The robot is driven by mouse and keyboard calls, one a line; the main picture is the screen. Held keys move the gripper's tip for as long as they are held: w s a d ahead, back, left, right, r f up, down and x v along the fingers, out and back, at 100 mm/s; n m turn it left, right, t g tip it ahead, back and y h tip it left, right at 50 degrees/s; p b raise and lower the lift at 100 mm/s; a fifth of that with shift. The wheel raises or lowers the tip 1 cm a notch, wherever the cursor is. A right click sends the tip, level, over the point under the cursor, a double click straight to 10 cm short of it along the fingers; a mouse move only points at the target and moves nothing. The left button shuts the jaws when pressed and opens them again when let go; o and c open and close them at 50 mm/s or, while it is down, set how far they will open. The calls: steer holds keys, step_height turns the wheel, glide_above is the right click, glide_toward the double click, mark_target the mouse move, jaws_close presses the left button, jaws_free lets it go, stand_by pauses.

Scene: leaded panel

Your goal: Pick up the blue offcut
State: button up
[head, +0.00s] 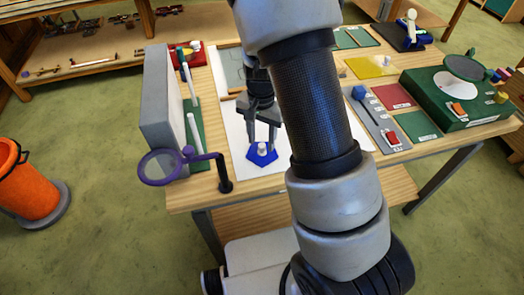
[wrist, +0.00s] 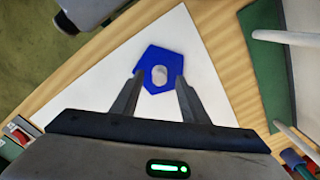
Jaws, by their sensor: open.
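The blue offcut (head: 257,157) is a flat, many-sided piece lying on a white sheet (head: 240,138) near the table's front edge. A small pale knob (head: 261,147) stands up from its middle. It also shows in the wrist view as a blue offcut (wrist: 151,58) with the pale knob (wrist: 159,75) on it. My gripper (head: 262,145) is open above the offcut. In the wrist view my gripper (wrist: 157,82) has one finger on each side of the knob, and the fingertips overlap the offcut's near edge in the picture. I cannot tell whether they touch it.
A purple-rimmed magnifier (head: 160,167) on a black stand is left of the sheet, by an upright grey panel (head: 160,95). A grey tray (head: 372,118) and a green box (head: 455,97) are to the right. An orange bin (head: 27,180) stands on the floor.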

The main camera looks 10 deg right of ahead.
steer(key=shift+f, duration=0.75)
steer(key=c, duration=1)
